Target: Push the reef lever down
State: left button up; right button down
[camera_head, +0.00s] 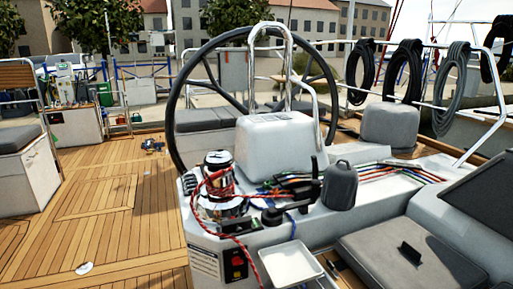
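A bank of dark rope-clutch levers (295,187) sits on the white cockpit console, just right of a chrome winch (219,197) wrapped in red rope. Several coloured lines run from the levers to the right. Neither of my grippers shows in the head view.
A large black steering wheel (178,97) and a chrome rail (288,62) stand behind the console. A grey covered winch (340,186) is close right of the levers. A white tray (291,264) sits below in front. Open wooden deck (110,220) lies left.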

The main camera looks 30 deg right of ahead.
aim_at(315, 165)
jog(key=u, duration=0.25)
jog(key=i, duration=0.9)
jog(key=z, duration=0.6)
jog(key=i, duration=0.55)
jog(key=z, duration=0.45)
